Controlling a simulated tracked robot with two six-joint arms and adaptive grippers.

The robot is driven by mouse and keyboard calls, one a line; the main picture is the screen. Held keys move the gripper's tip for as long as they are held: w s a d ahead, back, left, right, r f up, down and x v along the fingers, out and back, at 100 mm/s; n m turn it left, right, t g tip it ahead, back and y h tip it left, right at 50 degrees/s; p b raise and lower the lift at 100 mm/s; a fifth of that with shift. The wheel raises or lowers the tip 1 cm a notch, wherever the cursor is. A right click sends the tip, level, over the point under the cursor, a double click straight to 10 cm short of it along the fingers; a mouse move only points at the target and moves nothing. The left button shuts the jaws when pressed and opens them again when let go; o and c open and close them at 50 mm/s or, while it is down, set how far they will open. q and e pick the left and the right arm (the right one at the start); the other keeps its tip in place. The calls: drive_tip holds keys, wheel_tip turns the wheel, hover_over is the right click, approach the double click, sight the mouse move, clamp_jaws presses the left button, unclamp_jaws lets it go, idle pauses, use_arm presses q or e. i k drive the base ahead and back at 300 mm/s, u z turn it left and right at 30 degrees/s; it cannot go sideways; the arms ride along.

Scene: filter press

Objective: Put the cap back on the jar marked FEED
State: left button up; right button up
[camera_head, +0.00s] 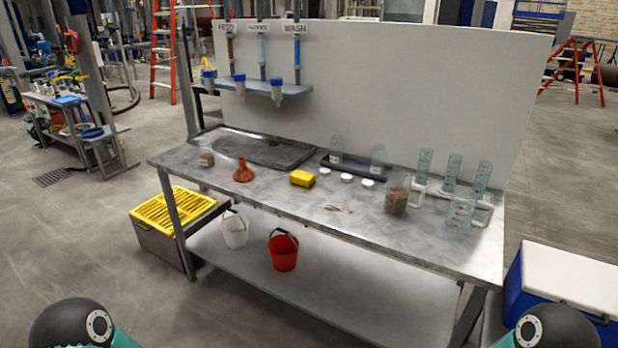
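Three white caps lie in a row on the metal bench: a left cap (325,171), a middle cap (346,178) and a right cap (368,183). Behind them, two clear jars stand on a dark tray (326,165): a left jar (336,149) and a right jar (377,158). Another small jar (206,157) with brown contents stands at the bench's left end. These three jars look uncapped. Their labels are too small to read, so I cannot tell which is marked FEED. Neither gripper is in view; only my own dark rounded arm parts show at the bottom corners.
A yellow sponge (302,178), an orange funnel (243,172), a larger brown-filled container (397,196) and a clear beaker (460,212) stand on the bench (280,196). Several glass cylinders stand at right. The front-middle bench is mostly clear.

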sight(205, 148)
drive_tip(key=u, duration=0.1)
drive_tip(key=k, duration=0.6)
drive_tip(key=u, duration=0.4)
drive_tip(key=i, duration=1.7)
drive_tip(key=z, duration=0.45)
